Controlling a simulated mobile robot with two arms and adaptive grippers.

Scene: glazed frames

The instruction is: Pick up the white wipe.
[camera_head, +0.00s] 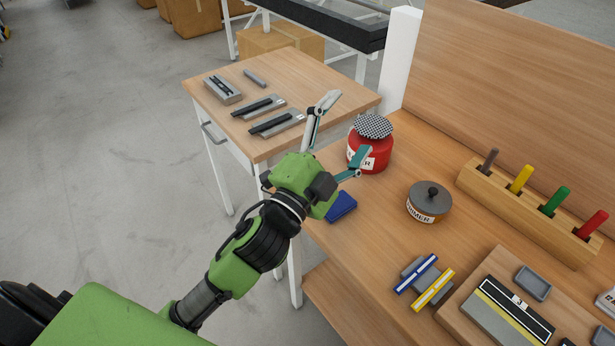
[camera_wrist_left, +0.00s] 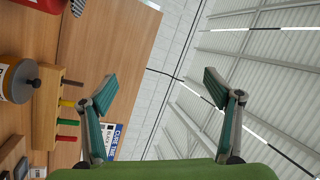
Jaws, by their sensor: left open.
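I cannot make out a white wipe in either view. My left gripper (camera_head: 347,126) is open, with its two fingers spread wide beside a red can (camera_head: 360,159) with a dark-and-white checked top (camera_head: 373,126). No object shows between the fingers. In the left wrist view the left gripper (camera_wrist_left: 160,80) is also open and empty, facing the ceiling and wall. A blue item (camera_head: 341,206) lies on the workbench edge by the wrist. The arm hides part of the bench edge. My right gripper is not in view.
A grey lidded pot (camera_head: 429,202) stands on the workbench (camera_head: 385,230). Behind it is a wooden block (camera_head: 530,215) with several coloured pegs. Blue and yellow tools (camera_head: 425,281) lie near a wooden board (camera_head: 455,305). A side table (camera_head: 290,75) holds several grey parts.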

